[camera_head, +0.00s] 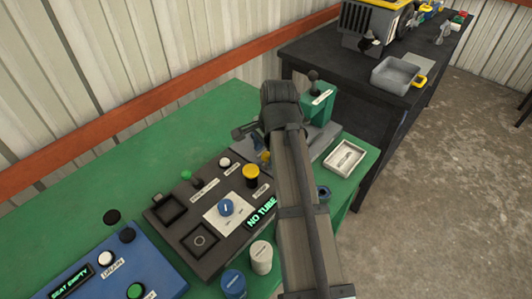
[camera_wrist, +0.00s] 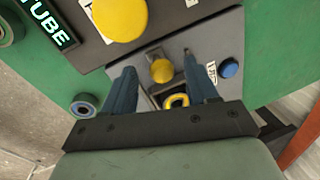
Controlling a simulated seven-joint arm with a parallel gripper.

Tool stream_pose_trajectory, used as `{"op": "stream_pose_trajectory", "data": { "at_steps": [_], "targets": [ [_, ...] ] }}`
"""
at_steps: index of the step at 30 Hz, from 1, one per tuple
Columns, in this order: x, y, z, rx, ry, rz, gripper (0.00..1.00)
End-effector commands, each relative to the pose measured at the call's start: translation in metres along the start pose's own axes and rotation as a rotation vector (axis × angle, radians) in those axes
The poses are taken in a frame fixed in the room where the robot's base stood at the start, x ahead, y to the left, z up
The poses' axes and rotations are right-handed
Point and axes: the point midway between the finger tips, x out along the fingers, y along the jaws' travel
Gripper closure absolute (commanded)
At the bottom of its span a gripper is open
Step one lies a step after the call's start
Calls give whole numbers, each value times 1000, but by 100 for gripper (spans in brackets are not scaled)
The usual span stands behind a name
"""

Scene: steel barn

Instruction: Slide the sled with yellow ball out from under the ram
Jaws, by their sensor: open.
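The yellow ball (camera_wrist: 162,70) shows in the wrist view on a grey metal surface. My gripper (camera_wrist: 158,62) is open, its two blue-grey fingers on either side of the ball in the picture; I cannot tell whether they touch it. A yellow ring (camera_wrist: 176,101) shows between the fingers, nearer the palm. The sled's outline is partly hidden by the fingers and palm. In the head view a bit of yellow (camera_head: 265,157) shows beside my arm, which covers most of that spot. The green press (camera_head: 319,105) with a black-knobbed lever stands behind; its ram is hidden.
A dark control box (camera_head: 197,240) with a larger yellow button (camera_head: 251,173) and a "NO TUBE" display stands close by. A white tray (camera_head: 344,158) lies right of the press. Blue and white capped jars stand at the front edge.

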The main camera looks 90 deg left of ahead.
Motion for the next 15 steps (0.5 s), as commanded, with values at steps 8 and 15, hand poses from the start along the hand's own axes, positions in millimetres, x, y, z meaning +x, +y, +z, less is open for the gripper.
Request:
{"op": "stream_pose_trajectory", "data": {
  "at_steps": [8, 15],
  "targets": [
    [-46, -1, 0, 0, 1, -3, 42],
    [-86, -1, 0, 0, 1, -4, 42]
  ]
}}
